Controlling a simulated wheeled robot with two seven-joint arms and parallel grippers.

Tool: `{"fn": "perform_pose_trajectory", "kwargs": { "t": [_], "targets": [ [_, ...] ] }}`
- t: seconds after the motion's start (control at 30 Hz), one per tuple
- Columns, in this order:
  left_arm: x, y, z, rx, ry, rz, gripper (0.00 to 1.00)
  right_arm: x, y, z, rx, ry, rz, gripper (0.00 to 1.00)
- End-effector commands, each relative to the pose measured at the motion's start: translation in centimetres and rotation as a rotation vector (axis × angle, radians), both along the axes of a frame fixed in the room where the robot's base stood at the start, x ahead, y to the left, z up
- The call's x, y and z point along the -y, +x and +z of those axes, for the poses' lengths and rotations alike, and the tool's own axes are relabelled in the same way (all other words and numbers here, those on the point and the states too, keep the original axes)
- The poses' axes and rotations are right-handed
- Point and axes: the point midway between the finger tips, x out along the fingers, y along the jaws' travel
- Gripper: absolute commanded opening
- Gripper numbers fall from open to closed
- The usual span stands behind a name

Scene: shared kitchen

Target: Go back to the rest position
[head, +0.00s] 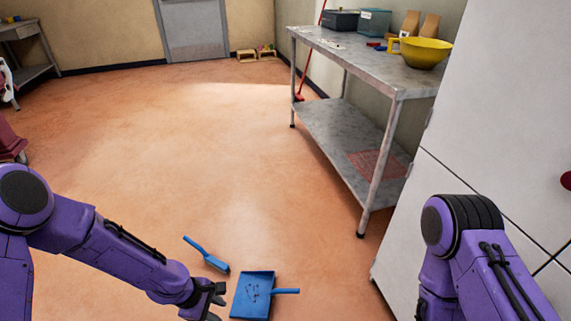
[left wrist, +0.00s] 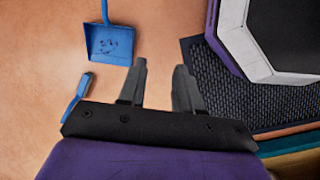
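My left gripper (head: 214,300) is low at the bottom of the head view, just left of a blue dustpan. In the left wrist view its two grey fingers (left wrist: 160,85) stand apart with nothing between them. My right arm comes in at the lower right of the head view, and its gripper is out of the picture. The blue dustpan (head: 253,294) lies on the floor with dark bits in it; it also shows in the left wrist view (left wrist: 110,46). A blue hand brush (head: 208,254) lies on the floor beside it, and shows in the left wrist view (left wrist: 78,93).
A steel table (head: 350,55) on the right bears a yellow bowl (head: 425,53), boxes and bags. White cabinets (head: 490,110) stand close to my right arm. A red-handled tool leans behind the table. A dark mat (left wrist: 225,90) is under my base. The middle floor is clear.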

Motion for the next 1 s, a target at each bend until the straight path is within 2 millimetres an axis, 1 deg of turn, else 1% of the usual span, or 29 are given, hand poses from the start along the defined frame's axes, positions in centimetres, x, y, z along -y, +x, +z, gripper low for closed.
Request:
{"fn": "perform_pose_trajectory", "kwargs": {
  "t": [0.07,0.23,0.3,0.4,0.47,0.5,0.53,0.67,0.7,0.73,0.8,0.9,1.0],
  "targets": [
    [-0.5,0.5,-0.1,0.044,0.027,-0.017,0.34,-0.1,0.0,0.0,-0.005,0.003,0.004,0.43],
    [-1.6,0.8,-0.6,0.134,0.104,-0.068,0.34,-0.2,-0.3,-0.1,-0.017,0.007,0.011,0.43],
    [-2.2,0.5,-1.1,0.173,0.151,-0.104,0.34,-0.2,-0.4,-0.4,-0.024,0.01,0.014,0.43],
    [-3.2,-0.3,-3.0,0.225,0.234,-0.168,0.34,-0.3,-0.6,-1.7,-0.036,0.014,0.021,0.43],
    [-3.9,-1.2,-4.6,0.252,0.293,-0.218,0.34,-0.4,-0.7,-2.9,-0.043,0.017,0.025,0.43],
    [-4.5,-1.9,-6.1,0.267,0.334,-0.254,0.34,-0.4,-0.8,-4.0,-0.048,0.019,0.028,0.43],
    [-4.9,-2.5,-7.0,0.278,0.365,-0.283,0.34,-0.4,-0.9,-4.7,-0.052,0.02,0.03,0.43],
    [-6.6,-5.5,-11.7,0.309,0.496,-0.417,0.34,-0.5,-1.1,-8.6,-0.069,0.027,0.04,0.43],
    [-7.2,-6.6,-13.3,0.313,0.533,-0.462,0.34,-0.6,-1.1,-10.0,-0.073,0.029,0.043,0.43],
    [-7.6,-7.4,-14.4,0.315,0.56,-0.495,0.34,-0.6,-1.2,-11.0,-0.076,0.03,0.045,0.43],
    [-8.5,-9.4,-17.1,0.316,0.617,-0.571,0.34,-0.6,-1.3,-13.5,-0.084,0.034,0.049,0.43],
    [-9.4,-12.0,-20.1,0.306,0.672,-0.661,0.34,-0.7,-1.3,-16.5,-0.092,0.037,0.054,0.43],
    [-10.1,-14.0,-22.4,0.29,0.7,-0.722,0.34,-0.7,-1.4,-18.8,-0.095,0.038,0.057,0.43]
  ]
}}
